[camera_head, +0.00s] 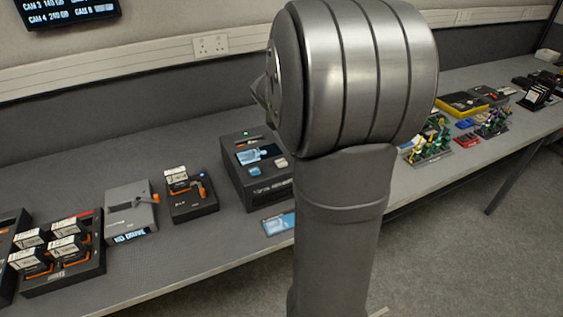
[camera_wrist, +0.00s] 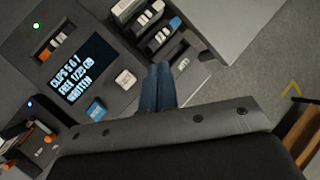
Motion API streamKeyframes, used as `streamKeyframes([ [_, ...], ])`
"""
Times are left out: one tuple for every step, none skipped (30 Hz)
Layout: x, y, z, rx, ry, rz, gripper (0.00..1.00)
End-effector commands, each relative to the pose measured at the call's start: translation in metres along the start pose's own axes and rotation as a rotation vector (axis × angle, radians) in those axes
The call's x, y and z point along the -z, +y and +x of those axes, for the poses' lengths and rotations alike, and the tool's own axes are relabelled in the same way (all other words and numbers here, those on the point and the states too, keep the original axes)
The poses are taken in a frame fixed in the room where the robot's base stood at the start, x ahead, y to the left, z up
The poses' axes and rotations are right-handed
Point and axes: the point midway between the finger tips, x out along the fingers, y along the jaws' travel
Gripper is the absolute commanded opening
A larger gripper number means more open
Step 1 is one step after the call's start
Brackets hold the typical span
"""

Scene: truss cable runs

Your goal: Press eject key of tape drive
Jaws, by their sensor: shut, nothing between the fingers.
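A dark box with a lit screen (camera_head: 258,153) and a front slot stands mid-bench; it looks like the tape drive, though I cannot read that name. In the wrist view its screen (camera_wrist: 84,68) shows lines of text. A white key (camera_wrist: 125,79) and a blue key (camera_wrist: 96,110) sit beside the screen; they also show as a white key (camera_head: 280,162) and a blue key (camera_head: 254,171) in the head view. I cannot read which is eject. My gripper (camera_wrist: 159,68) is shut and empty, right of the white key and apart from it in the picture. My arm hides it in the head view.
A black unit with an orange lever (camera_head: 192,197), a grey unit (camera_head: 131,211) and a black tray (camera_head: 62,272) of cartridges stand to the left. A blue card (camera_head: 279,224) lies before the box. Black holders (camera_wrist: 150,25) show beyond my fingertips.

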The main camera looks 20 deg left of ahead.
Motion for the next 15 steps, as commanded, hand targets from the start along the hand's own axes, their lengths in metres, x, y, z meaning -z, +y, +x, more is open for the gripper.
streamKeyframes([
  [0.0, 0.011, 0.0, 0.003, -0.036, -0.081, 0.0],
  [-0.001, 0.016, 0.0, 0.006, -0.059, -0.126, 0.0],
  [-0.001, 0.023, 0.0, 0.007, -0.086, -0.183, 0.0],
  [-0.002, 0.028, 0.0, 0.008, -0.104, -0.221, 0.0],
  [-0.003, 0.032, -0.001, 0.009, -0.121, -0.255, 0.0],
  [-0.003, 0.037, -0.001, 0.01, -0.14, -0.295, 0.0],
  [-0.003, 0.041, -0.002, 0.009, -0.152, -0.322, 0.0],
  [-0.003, 0.044, -0.002, 0.009, -0.162, -0.343, 0.0],
  [-0.003, 0.046, -0.002, 0.01, -0.173, -0.366, 0.0],
  [-0.003, 0.048, -0.002, 0.01, -0.179, -0.379, 0.0],
  [-0.003, 0.05, -0.003, 0.009, -0.184, -0.388, 0.0],
  [-0.003, 0.051, -0.003, 0.009, -0.189, -0.397, 0.0],
  [-0.004, 0.051, -0.003, 0.009, -0.191, -0.402, 0.0],
  [-0.004, 0.052, -0.003, 0.009, -0.192, -0.404, 0.0],
  [-0.004, 0.052, -0.003, 0.01, -0.192, -0.405, 0.0],
])
